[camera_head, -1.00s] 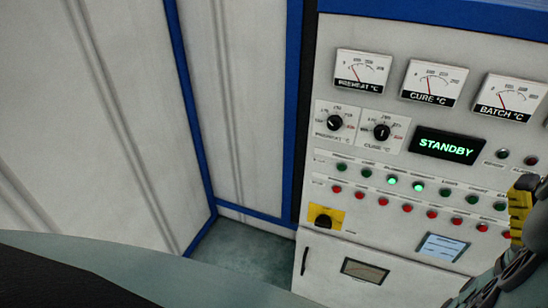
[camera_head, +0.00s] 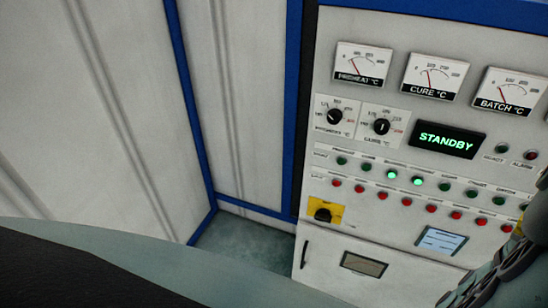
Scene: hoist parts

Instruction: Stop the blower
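The control panel (camera_head: 390,215) fills the right side, with a row of green buttons above a row of red buttons. Two green buttons glow, the left one (camera_head: 391,174) and the one beside it (camera_head: 417,181); the others are dark. A red button (camera_head: 358,189) and several more red ones run below. The small labels are too blurred to tell which pair is the blower's. A green display (camera_head: 447,139) reads STANDBY. A dark part of my arm shows at the lower right edge and covers the panel's lower right. My gripper's fingertips are not in view.
Three dials, PREHEAT (camera_head: 362,65), CURE (camera_head: 434,76) and BATCH (camera_head: 509,93), sit above two knobs (camera_head: 334,117). A black switch on a yellow plate (camera_head: 325,213) is at lower left. White walls with blue edges (camera_head: 100,110) stand left; a strip of floor (camera_head: 245,245) is clear.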

